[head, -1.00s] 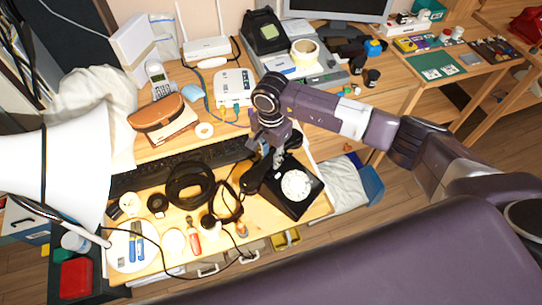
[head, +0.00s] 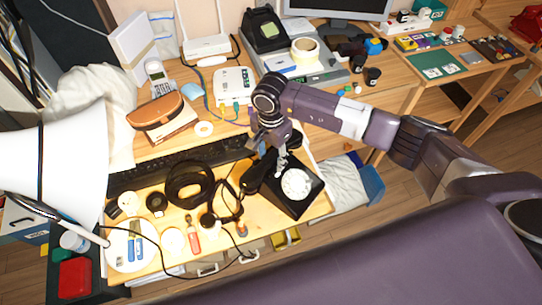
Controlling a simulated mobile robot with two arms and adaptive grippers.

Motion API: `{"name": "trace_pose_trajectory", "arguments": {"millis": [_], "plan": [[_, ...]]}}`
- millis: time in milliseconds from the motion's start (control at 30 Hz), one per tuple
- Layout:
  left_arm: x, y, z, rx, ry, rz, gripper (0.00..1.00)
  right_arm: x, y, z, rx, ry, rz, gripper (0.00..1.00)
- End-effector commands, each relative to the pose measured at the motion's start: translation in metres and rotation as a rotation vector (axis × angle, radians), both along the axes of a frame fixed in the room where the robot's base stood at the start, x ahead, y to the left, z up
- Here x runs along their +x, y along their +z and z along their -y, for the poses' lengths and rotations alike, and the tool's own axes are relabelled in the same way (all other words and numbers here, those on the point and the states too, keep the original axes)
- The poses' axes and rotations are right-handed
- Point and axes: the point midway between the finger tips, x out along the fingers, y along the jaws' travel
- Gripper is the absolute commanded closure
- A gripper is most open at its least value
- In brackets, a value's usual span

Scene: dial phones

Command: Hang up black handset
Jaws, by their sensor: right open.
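The black dial phone (head: 309,196) with a white round dial (head: 296,184) sits on the front right part of the desk. The black handset (head: 254,177) lies along the left side of the phone, partly hidden by my gripper. I cannot tell whether it is fully seated in the cradle. My right gripper (head: 281,168) is open and points down over the phone's upper left, just right of the handset. Whether a finger touches the handset is unclear. My left gripper is not in view.
A black keyboard (head: 142,177) lies behind the phone to the left. Black headphones (head: 190,185) and a dark cable lie to the left. A white router (head: 233,85) and a tape roll (head: 304,51) stand farther back. A large white lamp shade (head: 55,160) fills the left.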

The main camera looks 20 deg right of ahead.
Motion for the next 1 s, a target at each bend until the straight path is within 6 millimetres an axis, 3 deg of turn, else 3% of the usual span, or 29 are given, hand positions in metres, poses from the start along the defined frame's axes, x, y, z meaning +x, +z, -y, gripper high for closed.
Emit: {"name": "trace_pose_trajectory", "arguments": {"millis": [167,600,800,1000], "plan": [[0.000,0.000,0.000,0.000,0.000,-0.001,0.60,0.001,0.015,0.000,0.001,0.002,0.003,0.57],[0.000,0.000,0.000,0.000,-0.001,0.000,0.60,0.002,0.102,0.000,0.000,0.000,0.004,0.57],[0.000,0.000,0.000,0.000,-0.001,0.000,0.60,0.001,0.119,0.000,0.001,0.000,0.002,0.57],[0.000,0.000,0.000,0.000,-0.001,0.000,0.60,0.001,0.121,0.000,0.001,0.000,0.001,0.57]]}}
